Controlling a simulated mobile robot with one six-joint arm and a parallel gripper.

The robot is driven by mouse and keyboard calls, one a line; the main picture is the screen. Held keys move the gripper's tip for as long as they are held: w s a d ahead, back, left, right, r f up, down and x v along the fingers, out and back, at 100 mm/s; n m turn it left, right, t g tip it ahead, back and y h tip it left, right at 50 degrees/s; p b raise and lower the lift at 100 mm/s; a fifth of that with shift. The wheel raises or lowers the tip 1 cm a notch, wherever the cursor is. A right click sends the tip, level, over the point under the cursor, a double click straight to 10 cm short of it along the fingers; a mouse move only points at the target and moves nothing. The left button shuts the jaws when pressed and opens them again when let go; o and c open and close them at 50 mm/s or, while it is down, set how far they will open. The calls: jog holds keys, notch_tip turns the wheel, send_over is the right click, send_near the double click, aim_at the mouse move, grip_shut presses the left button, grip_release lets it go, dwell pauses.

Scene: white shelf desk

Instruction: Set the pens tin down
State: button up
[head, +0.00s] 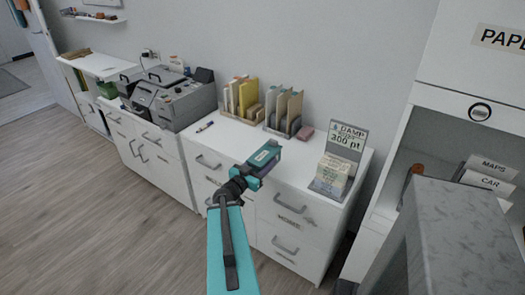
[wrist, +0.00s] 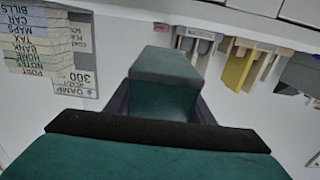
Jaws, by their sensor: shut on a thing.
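My gripper (head: 262,161), with teal jaws, is over the front part of the white drawer desk's top (head: 235,138). It also fills the middle of the wrist view (wrist: 163,108). It is shut on a dark purple thing, likely the pens tin (wrist: 119,104), which shows only at the sides between the jaws. Most of it is hidden, so I cannot read a label or see any pens. I cannot tell how high it is above the desktop.
Two file racks (head: 242,97) (head: 284,111) stand at the back of the desk, with a pink block (head: 307,132) beside them. A pen (head: 204,127) lies at left. Card stacks (head: 333,169) stand at right before a sign (head: 347,139). A grey machine (head: 168,98) stands farther left.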

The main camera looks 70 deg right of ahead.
jog(key=shift+w+d+f+b, duration=0.15)
jog(key=shift+d+b, duration=0.25)
jog(key=shift+b, duration=1.35)
jog(key=shift+w+d+f+b, duration=0.15)
jog(key=shift+d+b, duration=0.25)
jog(key=shift+b, duration=1.3)
jog(key=b, duration=0.5)
jog(key=shift+w+d+b, duration=0.2)
jog(key=shift+d+b, duration=0.15)
jog(key=shift+d, duration=0.05)
jog(key=shift+w+d+r+p, duration=0.1)
jog(key=shift+w+d+p, duration=0.1)
jog(key=shift+d, duration=0.2)
jog(key=shift+w+d+r+p, duration=0.1)
jog(key=shift+d+p, duration=0.05)
jog(key=shift+d, duration=0.2)
jog(key=shift+w+d+f+p, duration=0.25)
jog(key=shift+w+d, duration=0.4)
jog(key=shift+d, duration=0.9)
jog(key=shift+w+d+f+p, duration=0.1)
jog(key=shift+w+d+p, duration=0.4)
jog(key=shift+d, duration=1)
jog(key=shift+w+d+f+p, duration=0.2)
jog(key=shift+w+d, duration=0.55)
jog(key=shift+d, duration=0.8)
jog(key=shift+d, duration=0.1)
